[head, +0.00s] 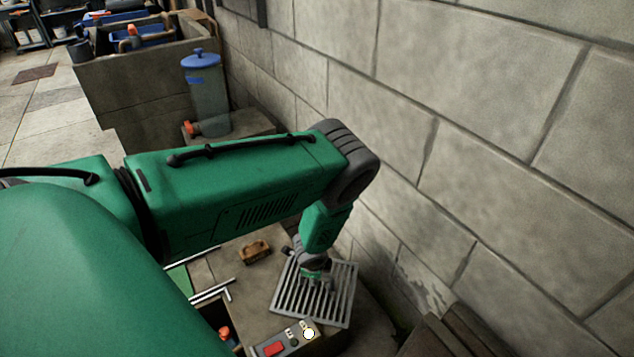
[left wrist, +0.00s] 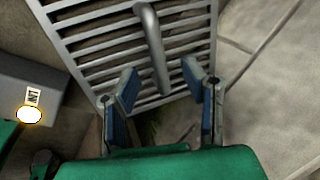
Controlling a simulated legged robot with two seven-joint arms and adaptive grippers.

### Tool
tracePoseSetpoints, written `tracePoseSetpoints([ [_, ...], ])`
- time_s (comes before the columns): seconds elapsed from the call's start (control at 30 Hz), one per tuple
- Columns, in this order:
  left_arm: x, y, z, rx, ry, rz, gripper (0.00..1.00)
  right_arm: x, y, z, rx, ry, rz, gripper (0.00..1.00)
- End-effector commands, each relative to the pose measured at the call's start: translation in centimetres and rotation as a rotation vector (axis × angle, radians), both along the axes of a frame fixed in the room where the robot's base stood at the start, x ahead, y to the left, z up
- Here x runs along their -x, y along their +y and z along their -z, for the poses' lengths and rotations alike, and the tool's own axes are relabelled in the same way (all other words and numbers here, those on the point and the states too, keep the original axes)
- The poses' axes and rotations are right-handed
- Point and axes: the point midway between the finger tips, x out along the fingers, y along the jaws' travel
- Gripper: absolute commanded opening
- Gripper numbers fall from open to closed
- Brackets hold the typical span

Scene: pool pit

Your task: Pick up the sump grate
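The sump grate (head: 341,312) is a grey slatted metal square lying on a stone ledge beside the wall. It also shows in the left wrist view (left wrist: 88,52), with a raised bar handle (left wrist: 152,45) across its slats. My left gripper (head: 318,282) is over the grate in the head view. In the left wrist view its two blue-padded fingers (left wrist: 158,75) are open, one on each side of the handle's near end. I see no finger touching the handle. My right gripper is not in view.
A grey control box (head: 285,341) with a red button and a lit lamp sits close to the grate's near edge. A brown wooden block (head: 255,251) and metal rods (head: 211,291) lie to the left. The block wall (head: 480,130) rises close on the right.

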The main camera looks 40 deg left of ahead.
Motion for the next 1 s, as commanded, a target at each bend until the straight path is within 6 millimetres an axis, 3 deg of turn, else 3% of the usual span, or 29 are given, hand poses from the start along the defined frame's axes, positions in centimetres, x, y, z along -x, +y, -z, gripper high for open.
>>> tracePoseSetpoints([
  [0.03, -0.1, 0.2, 1.3, 0.001, 0.001, -0.001, 0.38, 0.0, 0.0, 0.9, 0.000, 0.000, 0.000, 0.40],
  [0.2, -0.7, 0.6, 3.7, 0.001, 0.001, 0.000, 0.38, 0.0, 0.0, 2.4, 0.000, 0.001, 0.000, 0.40],
  [0.53, -0.9, 0.7, 4.1, 0.000, 0.001, -0.001, 0.38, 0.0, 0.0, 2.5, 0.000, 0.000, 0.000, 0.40],
  [0.57, -0.9, 0.7, 4.1, 0.000, 0.001, -0.001, 0.31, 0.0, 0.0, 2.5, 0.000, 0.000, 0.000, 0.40],
  [0.63, -0.9, 0.7, 4.1, 0.000, 0.001, 0.000, 0.06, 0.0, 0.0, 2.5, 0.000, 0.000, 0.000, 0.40],
  [0.67, -0.9, 0.7, 4.1, 0.000, 0.001, 0.000, 0.00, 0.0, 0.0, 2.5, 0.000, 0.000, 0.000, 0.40],
  [1.0, -1.0, 0.7, 4.0, 0.000, -0.001, -0.001, 0.00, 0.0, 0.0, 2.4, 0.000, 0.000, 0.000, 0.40],
])
